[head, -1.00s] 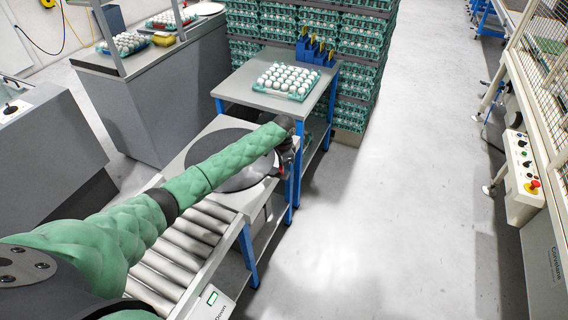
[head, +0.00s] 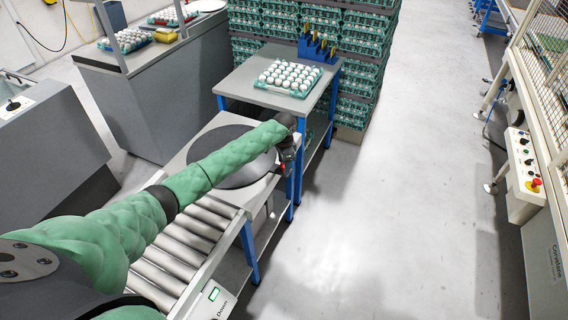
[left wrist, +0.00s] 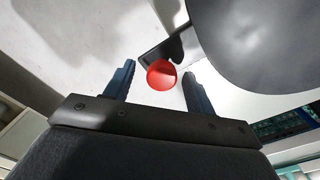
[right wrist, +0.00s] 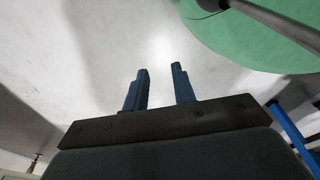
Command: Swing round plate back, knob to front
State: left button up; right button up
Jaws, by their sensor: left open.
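The dark round plate (head: 238,172) lies on a light grey table top at the end of the roller conveyor, partly hidden by my left arm. It also shows in the left wrist view (left wrist: 262,40). A red ball knob (left wrist: 161,74) is at the plate's right side in the head view. My left gripper (head: 284,165) is at that right edge. In the left wrist view its open fingers (left wrist: 158,88) stand on either side of the knob, with a gap on both sides. My right gripper (right wrist: 160,85) shows two parted, empty fingers over the floor.
A tray of white eggs (head: 287,78) stands on the blue-legged table behind the plate. Stacked green egg trays (head: 365,70) rise behind it. Rollers (head: 185,240) lie in front. The floor on the right (head: 390,200) is clear.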

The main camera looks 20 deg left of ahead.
pick_arm(q)
jog(key=shift+r, duration=0.3)
notch_tip(320, 180, up, 6)
jog(key=b, duration=0.2)
jog(key=shift+b, duration=0.3)
jog(key=shift+r, duration=0.6)
pick_arm(e)
jog(key=w+a+r, duration=0.1)
jog(key=w+r, duration=0.1)
jog(key=w, duration=0.3)
jog(key=shift+w+a+r, duration=0.3)
jog(key=shift+a+r, duration=0.1)
